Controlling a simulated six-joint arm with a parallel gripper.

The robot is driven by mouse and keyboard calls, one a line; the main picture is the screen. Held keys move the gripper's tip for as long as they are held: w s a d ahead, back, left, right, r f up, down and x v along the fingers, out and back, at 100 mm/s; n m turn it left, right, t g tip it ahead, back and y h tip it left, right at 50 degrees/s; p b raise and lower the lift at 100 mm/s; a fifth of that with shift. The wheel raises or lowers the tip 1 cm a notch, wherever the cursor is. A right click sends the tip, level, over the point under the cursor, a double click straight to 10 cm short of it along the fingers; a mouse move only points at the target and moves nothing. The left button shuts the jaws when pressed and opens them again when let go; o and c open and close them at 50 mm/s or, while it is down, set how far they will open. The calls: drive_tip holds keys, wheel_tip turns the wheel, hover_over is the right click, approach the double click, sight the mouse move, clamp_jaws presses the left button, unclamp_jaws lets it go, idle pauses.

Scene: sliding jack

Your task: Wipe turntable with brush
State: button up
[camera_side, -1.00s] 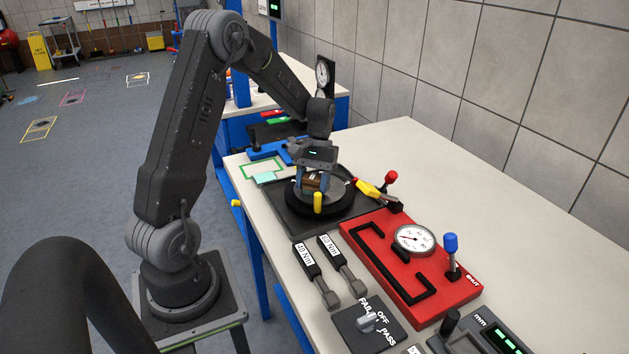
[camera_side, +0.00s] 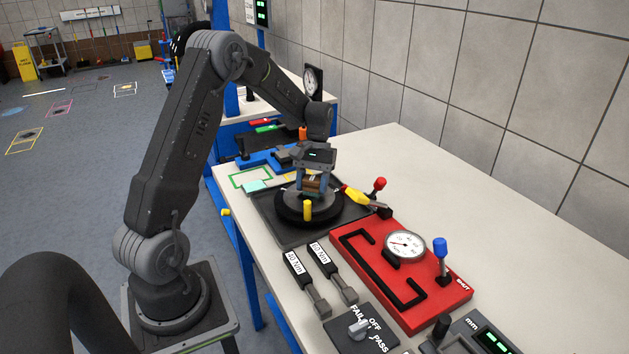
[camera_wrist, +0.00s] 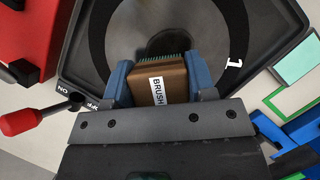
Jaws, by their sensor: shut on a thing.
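My gripper (camera_side: 313,187) is above the turntable (camera_side: 288,214), a round grey plate with a black rim on a dark square base. It is shut on the brush (camera_side: 314,183), a brown block. In the wrist view my gripper's blue fingers (camera_wrist: 160,82) clasp the brush (camera_wrist: 171,80) on both sides. Its label reads BRUSH, and its green bristles point toward the turntable (camera_wrist: 235,30). The side view does not clearly show whether the bristles touch the plate. A yellow peg (camera_side: 307,210) stands at the turntable's near edge.
A red panel (camera_side: 375,290) with a dial gauge (camera_side: 405,244) lies nearer right. Two torque tools (camera_side: 306,283) lie in front. A cyan pad (camera_side: 254,187) is to the left. The table's far right is clear.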

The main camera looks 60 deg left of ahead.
sight(302, 205)
drive_tip(key=shift+s+d, duration=0.5)
drive_tip(key=shift+s, duration=0.35)
drive_tip(key=shift+s+d, duration=0.45)
drive_tip(key=shift+s, duration=0.4)
drive_tip(key=shift+w+a, duration=0.5)
drive_tip(key=shift+w, duration=0.4)
drive_tip(key=shift+w+a, duration=0.5)
drive_tip(key=shift+w, duration=0.35)
drive_tip(key=shift+w+a, duration=0.5)
drive_tip(key=shift+w, duration=0.4)
drive_tip(key=shift+w+a+r, duration=0.1)
drive_tip(key=shift+r, duration=0.2)
wheel_tip(302, 205, up, 8)
drive_tip(key=shift+f, duration=0.25)
